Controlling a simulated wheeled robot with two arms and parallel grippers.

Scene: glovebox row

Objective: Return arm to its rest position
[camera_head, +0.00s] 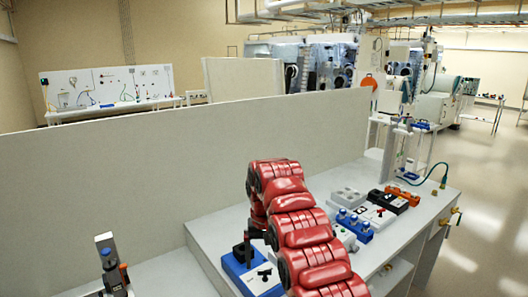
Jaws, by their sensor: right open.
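My right arm (300,235), red and segmented, rises from the bottom edge and bends over at the top. Its wrist points down on the left side. The right gripper (257,232) is small and dark here, close above a blue box with a white top (262,284) on the grey bench (207,236). The jaws are open, but the fingertips are partly hidden by the arm and hard to make out. I cannot tell whether they touch the box. My left gripper is not in view.
Right of the arm stand a blue fixture (356,228), a grey block (348,196), a black box (388,201) and an orange one (403,195). A grey partition (130,165) runs behind the bench. A grey-black device (108,262) stands at lower left. Floor is clear at right.

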